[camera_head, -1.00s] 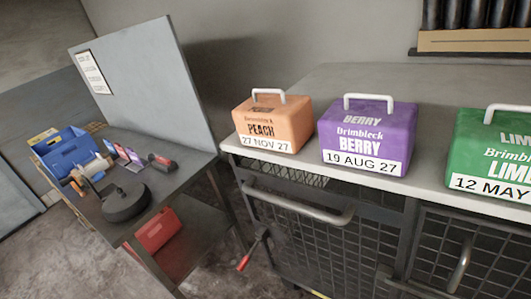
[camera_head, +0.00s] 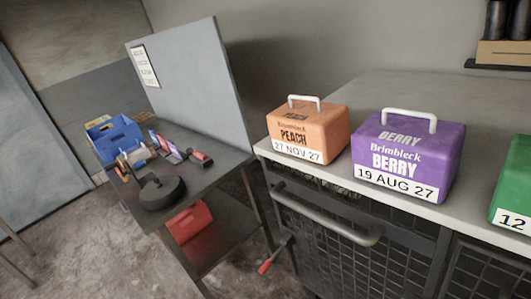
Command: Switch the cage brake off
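The cage (camera_head: 310,244) is a dark mesh-fronted unit under a pale counter top, with a grey bar handle (camera_head: 325,217) across its front. A lever with a red grip (camera_head: 265,267) sticks out low at the cage's left front corner and points down to the left; it looks like the brake lever, but no label shows on it. My gripper is not in view, so whether it is open or shut does not show.
On the counter top (camera_head: 487,131) stand an orange peach box (camera_head: 308,128), a purple berry box (camera_head: 408,155) and a green box (camera_head: 514,184). At left, a dark table (camera_head: 205,180) holds a blue bin (camera_head: 114,138) and a black round object (camera_head: 161,191). Floor shows at lower left.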

